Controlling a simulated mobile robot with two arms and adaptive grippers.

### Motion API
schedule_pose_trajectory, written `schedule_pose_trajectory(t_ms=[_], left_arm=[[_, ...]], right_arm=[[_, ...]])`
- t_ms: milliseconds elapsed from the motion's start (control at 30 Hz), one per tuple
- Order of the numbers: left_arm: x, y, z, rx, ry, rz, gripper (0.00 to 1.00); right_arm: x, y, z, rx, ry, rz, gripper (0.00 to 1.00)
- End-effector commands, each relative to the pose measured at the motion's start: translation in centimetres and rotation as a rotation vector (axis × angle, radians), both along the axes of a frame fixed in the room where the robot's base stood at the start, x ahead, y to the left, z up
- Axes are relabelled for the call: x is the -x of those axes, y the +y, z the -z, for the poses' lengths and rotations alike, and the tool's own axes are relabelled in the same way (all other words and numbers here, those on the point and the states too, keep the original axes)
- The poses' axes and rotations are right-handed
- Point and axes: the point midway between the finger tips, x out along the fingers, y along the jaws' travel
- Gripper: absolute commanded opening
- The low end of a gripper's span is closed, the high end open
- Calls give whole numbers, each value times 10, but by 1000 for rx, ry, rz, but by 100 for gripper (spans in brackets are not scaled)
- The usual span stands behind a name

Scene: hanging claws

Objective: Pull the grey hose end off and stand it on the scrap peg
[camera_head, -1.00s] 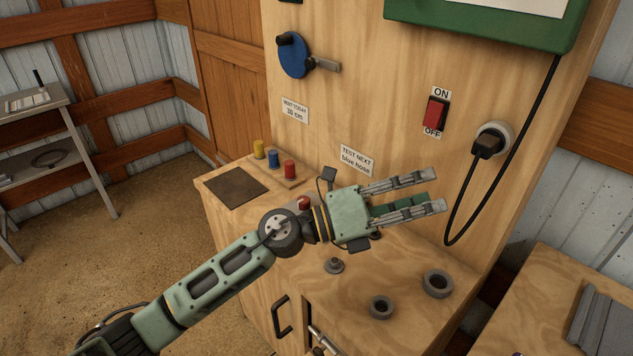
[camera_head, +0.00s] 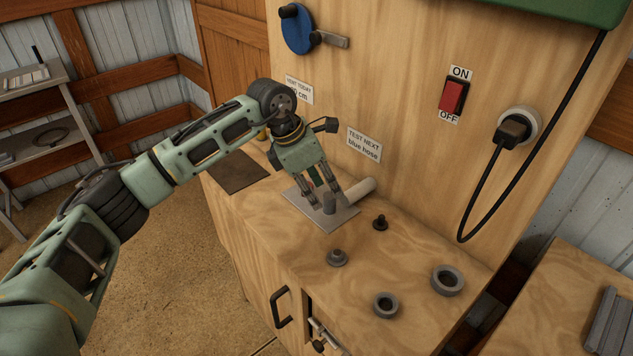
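A short grey upright stub (camera_head: 329,204) stands on a thin grey plate (camera_head: 340,222) on the bench; it may be the grey hose end. My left gripper (camera_head: 328,201) points down with its fingers on either side of the stub. The fingers look apart; I cannot tell whether they touch it. A pale grey cylinder (camera_head: 358,188) lies on its side just behind, at the back of the plate. My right gripper is out of view.
Two grey rings (camera_head: 385,305) (camera_head: 447,281) lie at the bench's front right. The back panel carries a "TEST NEXT blue hose" sign (camera_head: 364,145), a red switch (camera_head: 453,96) and a plug with a hanging cable (camera_head: 515,128). A dark mat (camera_head: 239,171) lies at left.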

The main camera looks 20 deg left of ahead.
Motion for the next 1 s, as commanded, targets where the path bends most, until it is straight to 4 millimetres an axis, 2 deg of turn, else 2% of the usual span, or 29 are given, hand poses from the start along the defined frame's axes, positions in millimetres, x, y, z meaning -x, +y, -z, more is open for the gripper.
schedule_pose_trajectory(t_ms=[33, 233, 600, 1000], left_arm=[[-1, -4, 13, 1, 1, 2, 39], [-7, -13, 39, 2, 2, 1, 39], [-10, -16, 44, 3, 0, 1, 38], [-10, -16, 43, 4, -2, -1, 3]], right_arm=[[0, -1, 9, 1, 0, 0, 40], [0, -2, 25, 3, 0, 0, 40], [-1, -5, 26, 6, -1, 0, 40], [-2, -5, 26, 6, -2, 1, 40]])
